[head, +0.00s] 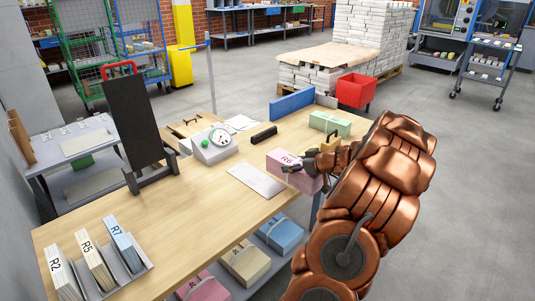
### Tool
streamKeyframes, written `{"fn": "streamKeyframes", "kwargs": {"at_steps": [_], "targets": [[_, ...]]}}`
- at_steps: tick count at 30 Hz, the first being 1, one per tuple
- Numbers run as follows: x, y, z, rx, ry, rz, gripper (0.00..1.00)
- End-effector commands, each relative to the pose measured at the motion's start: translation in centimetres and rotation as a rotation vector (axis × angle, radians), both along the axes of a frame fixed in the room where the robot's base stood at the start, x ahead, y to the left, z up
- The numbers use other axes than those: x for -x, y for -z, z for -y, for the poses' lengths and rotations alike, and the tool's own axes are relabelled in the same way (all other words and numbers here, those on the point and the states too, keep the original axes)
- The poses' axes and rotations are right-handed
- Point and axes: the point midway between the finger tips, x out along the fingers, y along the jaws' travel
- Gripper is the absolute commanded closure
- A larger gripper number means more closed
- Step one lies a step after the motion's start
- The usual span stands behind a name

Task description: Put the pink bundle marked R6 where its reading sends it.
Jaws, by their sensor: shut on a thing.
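The pink bundle marked R6 (284,174) is at the right edge of the wooden table (185,205). My gripper (300,166) is shut on it from the right, with my copper arm covering part of that side. I cannot tell whether the bundle touches the tabletop. A scale with a round dial (219,137) stands left of it; its reading is too small to make out. Upright bundles marked R2 (62,277), R5 (94,258) and R7 (122,243) stand in a rack at the table's front left.
A white sheet (256,180) and a black block (263,135) lie near the bundle. A green bundle (330,123) and blue panel (291,103) are behind. A tall black board (131,115) stands left. Pink, yellow and blue bundles (281,234) sit below. The table's middle is clear.

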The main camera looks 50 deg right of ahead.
Motion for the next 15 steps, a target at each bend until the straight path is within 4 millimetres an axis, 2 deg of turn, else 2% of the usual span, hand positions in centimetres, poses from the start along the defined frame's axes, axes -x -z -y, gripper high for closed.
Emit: {"fn": "streamKeyframes", "kwargs": {"at_steps": [8, 15], "targets": [[0.2, -0.3, 0.0, 0.001, -0.002, 0.003, 0.99], [-2.0, -1.1, -1.8, 0.001, -0.017, 0.007, 0.99]]}}
